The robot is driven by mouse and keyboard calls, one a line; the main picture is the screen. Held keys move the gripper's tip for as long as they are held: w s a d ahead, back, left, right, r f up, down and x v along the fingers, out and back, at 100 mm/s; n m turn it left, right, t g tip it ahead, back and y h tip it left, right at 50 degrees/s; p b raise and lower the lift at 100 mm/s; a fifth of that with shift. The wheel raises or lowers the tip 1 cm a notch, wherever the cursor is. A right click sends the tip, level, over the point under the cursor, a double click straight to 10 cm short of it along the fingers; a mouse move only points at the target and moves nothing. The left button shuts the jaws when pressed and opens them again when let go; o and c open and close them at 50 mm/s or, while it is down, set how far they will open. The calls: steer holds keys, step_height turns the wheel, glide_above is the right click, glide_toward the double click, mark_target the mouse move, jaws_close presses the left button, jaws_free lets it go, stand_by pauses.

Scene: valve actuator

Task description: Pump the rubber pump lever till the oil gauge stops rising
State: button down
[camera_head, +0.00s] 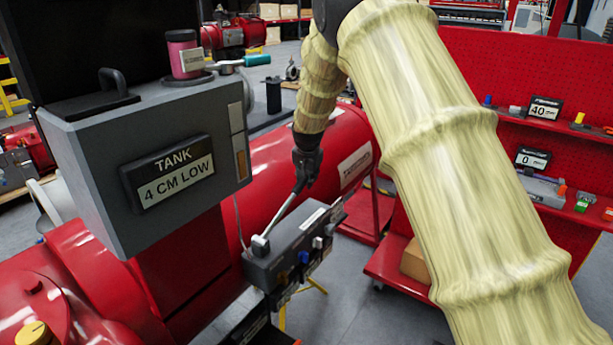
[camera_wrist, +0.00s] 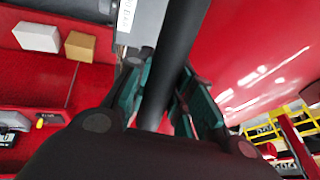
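The pump lever (camera_head: 283,213) is a light metal rod that slopes up and right from a grey pump block (camera_head: 290,248). My gripper (camera_head: 307,168) is at its upper end. In the wrist view the lever's black rubber grip (camera_wrist: 176,62) runs between my teal-padded fingers (camera_wrist: 165,100), which appear closed on it. The grey tank (camera_head: 85,165) at left has a label reading "TANK 4 CM LOW" (camera_head: 168,175). An upright gauge strip (camera_head: 239,140) on its side is pale above and amber-brown below. The exact level is too small to read.
A large red cylinder (camera_head: 270,165) lies behind the lever. Red shelves (camera_head: 500,140) with small parts stand at right. My sleeved arm covers much of the middle right.

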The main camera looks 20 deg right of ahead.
mark_target(309, 209)
steer(key=shift+s+a+r, duration=0.15)
steer(key=shift+r, duration=0.4)
steer(key=f+g+y, duration=0.1)
steer(key=f, duration=0.2)
steer(key=w+d+f+g+y+b, duration=0.1)
steer(key=f, duration=0.3)
steer(key=d+f+y, duration=0.1)
steer(key=f, duration=0.3)
steer(key=shift+w+m+g+y+b, duration=0.2)
steer(key=shift+m+g+y+b, duration=0.1)
steer(key=shift+m+g+b, duration=0.1)
steer(key=shift+f+y, duration=0.3)
steer(key=shift+f, duration=0.3)
steer(key=c, duration=1.6)
jaws_free()
steer(key=o, duration=0.4)
steer(key=shift+s+d+r, duration=0.1)
steer(key=shift+r, duration=0.05)
